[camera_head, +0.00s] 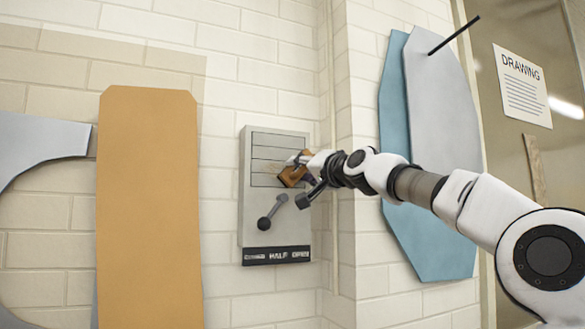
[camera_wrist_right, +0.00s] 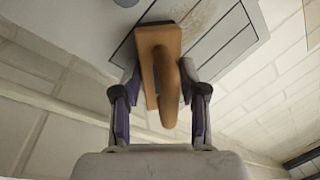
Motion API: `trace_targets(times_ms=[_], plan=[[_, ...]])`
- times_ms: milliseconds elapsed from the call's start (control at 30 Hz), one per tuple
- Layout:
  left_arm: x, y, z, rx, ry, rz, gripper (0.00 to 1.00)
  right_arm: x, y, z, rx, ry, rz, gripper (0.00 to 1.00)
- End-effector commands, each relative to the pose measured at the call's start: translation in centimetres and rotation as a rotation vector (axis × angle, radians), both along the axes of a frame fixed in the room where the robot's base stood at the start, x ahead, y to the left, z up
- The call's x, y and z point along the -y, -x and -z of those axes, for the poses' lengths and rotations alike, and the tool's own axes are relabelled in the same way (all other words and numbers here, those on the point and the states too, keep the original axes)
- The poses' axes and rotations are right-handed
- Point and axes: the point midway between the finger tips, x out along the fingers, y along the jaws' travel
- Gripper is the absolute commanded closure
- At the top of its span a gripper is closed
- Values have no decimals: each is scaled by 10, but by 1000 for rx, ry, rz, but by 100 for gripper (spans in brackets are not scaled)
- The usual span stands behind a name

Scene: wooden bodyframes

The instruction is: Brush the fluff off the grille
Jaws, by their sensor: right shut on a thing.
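The grille (camera_head: 280,139) is a set of horizontal slats in the upper part of a grey wall box. A tan, fuzzy patch of fluff (camera_head: 255,163) lies on its left half, and it also shows in the right wrist view (camera_wrist_right: 198,20). My right gripper (camera_head: 302,167) is shut on a wooden brush (camera_head: 291,177), at the grille's lower right. In the right wrist view the brush (camera_wrist_right: 148,72) sits between the two fingers with its handle towards me. Its bristles are hidden, so I cannot tell whether they touch the slats. My left gripper is out of view.
Below the grille the grey box (camera_head: 248,213) carries a lever with a dark knob (camera_head: 264,223) and a label reading "HALF OPEN". A brick wall corner stands close on the right, with blue and grey panels (camera_head: 440,110). An orange board (camera_head: 150,200) stands left.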

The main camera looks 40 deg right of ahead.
Motion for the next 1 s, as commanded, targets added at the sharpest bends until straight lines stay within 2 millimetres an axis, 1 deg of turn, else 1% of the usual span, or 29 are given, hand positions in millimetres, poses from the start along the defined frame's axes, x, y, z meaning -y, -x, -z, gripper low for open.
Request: trace_targets(times_ms=[33, 100, 233, 333, 633, 867, 1000], plan=[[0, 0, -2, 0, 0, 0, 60, 6, 1, -1, 1, -2, 2, 86], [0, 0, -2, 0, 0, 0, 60, 9, 1, 0, 0, 0, 1, 86], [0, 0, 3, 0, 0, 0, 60, 10, 3, 3, 1, 2, 1, 86], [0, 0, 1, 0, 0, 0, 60, 7, 2, 1, -2, 2, 0, 86], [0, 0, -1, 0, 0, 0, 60, -20, -7, 0, -2, 2, 0, 85], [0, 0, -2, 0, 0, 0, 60, -32, -10, 1, -2, 2, 0, 86], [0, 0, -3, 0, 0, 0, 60, -47, -13, 1, -2, 3, 0, 86]])
